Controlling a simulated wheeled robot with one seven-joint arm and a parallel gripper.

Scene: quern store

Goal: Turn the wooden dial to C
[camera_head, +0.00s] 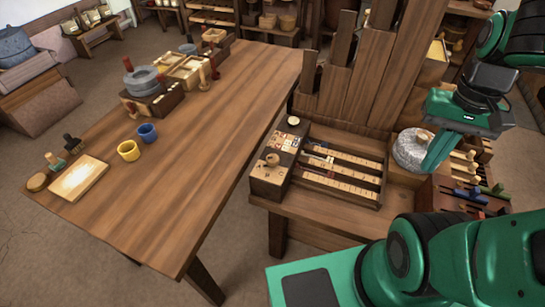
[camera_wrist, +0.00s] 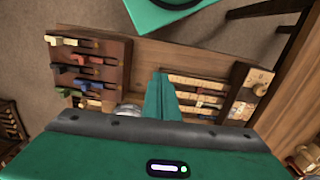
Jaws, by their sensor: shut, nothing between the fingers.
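A dark wooden box (camera_head: 268,184) stands at the left end of the low bench, with a pale top panel. The letters and the dial's setting are too small to read. My gripper (camera_head: 435,155) is shut and empty, to the right of the box, by a grey stone quern. Its fingers (camera_wrist: 160,97) point away from the dial.
Slatted racks (camera_head: 340,170) lie between the box and the grey quern (camera_head: 408,150). A dark rack with coloured handles (camera_head: 470,195) is at the right. A long table (camera_head: 200,130) at left holds a blue cup (camera_head: 147,133) and yellow cup (camera_head: 128,151). Tall boards (camera_head: 360,85) rise behind the bench.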

